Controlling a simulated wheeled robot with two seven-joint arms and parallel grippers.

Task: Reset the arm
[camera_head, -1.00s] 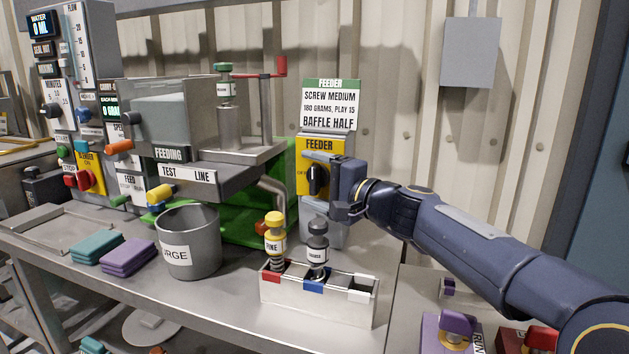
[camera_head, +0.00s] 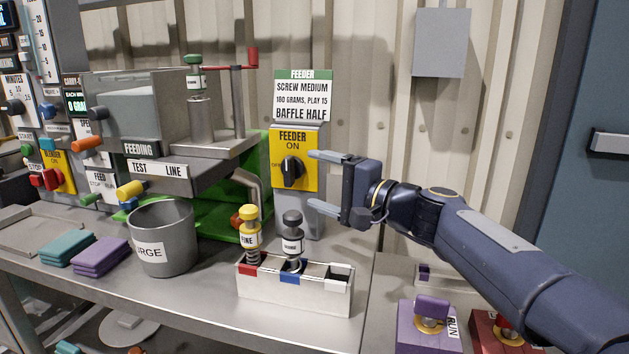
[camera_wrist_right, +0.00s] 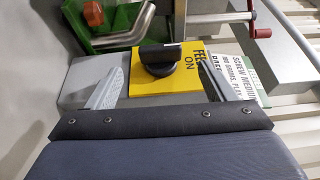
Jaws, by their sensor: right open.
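My right gripper (camera_head: 318,180) is open and empty. It stands to the right of the yellow FEEDER ON panel (camera_head: 293,144), with its two fingers pointing left toward it. The black knob (camera_head: 291,172) on the panel is apart from the fingers in the head view. In the right wrist view the open fingers (camera_wrist_right: 158,88) show on either side of the yellow panel and its black knob (camera_wrist_right: 158,58), which lies beyond them. My right arm reaches in from the lower right. My left gripper is not in view.
A white rack (camera_head: 294,293) holds a yellow-topped and a black-topped plunger on the steel table. A grey bucket (camera_head: 163,240), teal pads (camera_head: 68,249) and purple pads (camera_head: 101,257) lie left. A purple RUN box (camera_head: 428,325) is at lower right. Free room lies right of the arm's wall side.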

